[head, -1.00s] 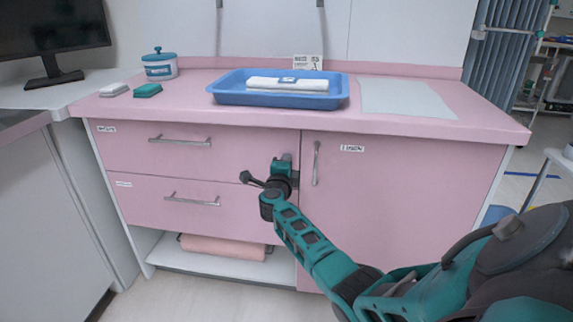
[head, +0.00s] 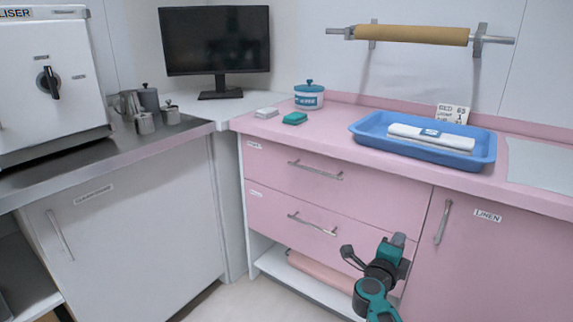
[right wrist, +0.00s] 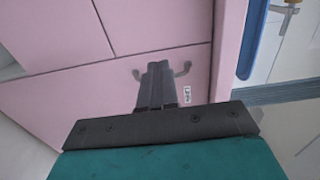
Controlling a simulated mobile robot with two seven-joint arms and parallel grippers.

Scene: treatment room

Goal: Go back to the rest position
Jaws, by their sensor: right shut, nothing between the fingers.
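My right gripper (head: 352,257) shows at the lower middle of the head view, in front of the pink cabinet (head: 300,190), near the lower drawer and the linen door. It is shut and empty. In the right wrist view its dark fingers (right wrist: 156,88) lie together, with a metal handle (right wrist: 183,69) of the pink cabinet behind them. The fingers hide part of that handle. Both drawers and the linen door (head: 480,255) look closed. My left gripper is not in view.
A blue tray (head: 385,144) with a white folded pack (head: 430,137) sits on the pink counter. A lidded jar (head: 309,97), a green block (head: 294,118) and a white block (head: 266,112) lie left of it. A monitor (head: 215,42) and a steel worktop (head: 95,165) stand further left.

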